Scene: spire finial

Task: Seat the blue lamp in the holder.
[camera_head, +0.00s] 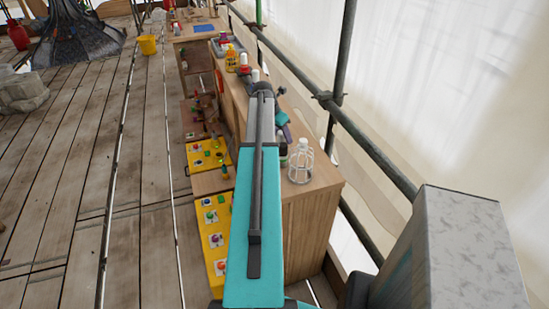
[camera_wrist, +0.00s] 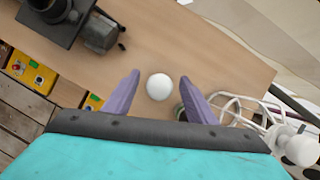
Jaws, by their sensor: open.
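My gripper (camera_wrist: 160,77) is open in the wrist view, its two purple fingers pointing down over the wooden bench top. A round white top (camera_wrist: 159,87) shows between the fingers, and I cannot tell what it belongs to or whether the fingers touch it. I cannot make out a blue lamp for certain in either view. In the head view, a yellow panel (camera_head: 203,228) carries several coloured lamps on white plates, and I cannot tell which place on it is the holder. My arm hides part of this panel and of the bench.
A clear caged bottle-like thing (camera_head: 300,161) stands near the bench's front right corner and shows beside the right finger as a white wire cage (camera_wrist: 237,108). A dark machine (camera_wrist: 85,22) stands on the bench at upper left. Another yellow panel (camera_head: 195,160) lies farther back. Green railing (camera_head: 375,150) runs at right.

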